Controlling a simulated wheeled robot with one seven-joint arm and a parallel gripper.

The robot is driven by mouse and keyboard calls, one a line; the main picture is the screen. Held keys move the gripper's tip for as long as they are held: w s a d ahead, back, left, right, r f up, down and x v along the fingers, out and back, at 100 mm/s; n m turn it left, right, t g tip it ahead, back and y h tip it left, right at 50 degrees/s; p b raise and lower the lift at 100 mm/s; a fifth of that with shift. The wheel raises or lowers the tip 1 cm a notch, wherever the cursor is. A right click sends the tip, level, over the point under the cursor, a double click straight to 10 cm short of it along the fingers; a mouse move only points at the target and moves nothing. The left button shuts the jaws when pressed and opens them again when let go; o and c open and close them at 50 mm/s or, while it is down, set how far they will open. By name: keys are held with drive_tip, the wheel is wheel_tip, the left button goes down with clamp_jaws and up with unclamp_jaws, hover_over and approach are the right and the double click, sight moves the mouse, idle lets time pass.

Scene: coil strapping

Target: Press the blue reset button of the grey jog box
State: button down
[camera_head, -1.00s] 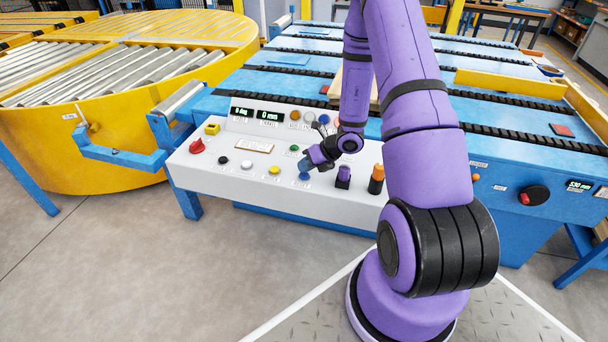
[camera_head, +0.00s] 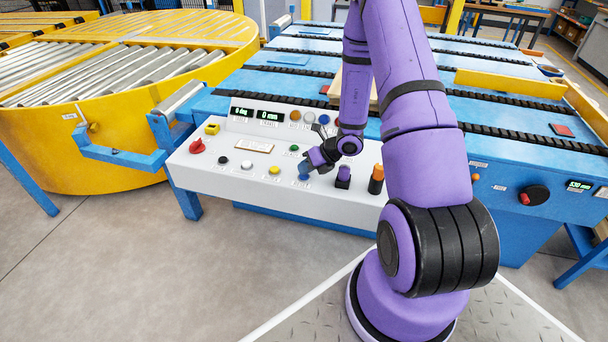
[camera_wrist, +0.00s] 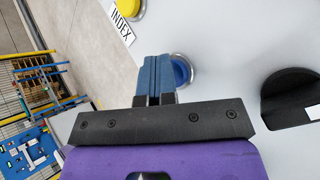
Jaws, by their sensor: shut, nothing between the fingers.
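The jog box (camera_head: 225,168) is a pale grey console with a sloped top carrying several buttons and switches. Its blue button (camera_wrist: 182,70), in a metal ring, shows in the wrist view just right of my fingertips, which hide its left part. My gripper (camera_wrist: 154,78) has its two blue fingers together with nothing between them. In the head view my gripper (camera_head: 306,168) is low over the box's front right, at the blue button, which it largely hides there. I cannot tell whether the fingertips touch the button.
A yellow button (camera_head: 275,170) is left of my gripper; a purple-topped black switch (camera_head: 343,176) and an orange one (camera_head: 376,178) are to its right. A red switch (camera_head: 197,146) is at the box's left. A blue conveyor (camera_head: 270,80) lies behind, a yellow roller turntable (camera_head: 100,120) at left.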

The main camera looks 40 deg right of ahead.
drive_tip(key=shift+r, duration=0.9)
drive_tip(key=shift+r, duration=0.1)
drive_tip(key=shift+r, duration=2.4)
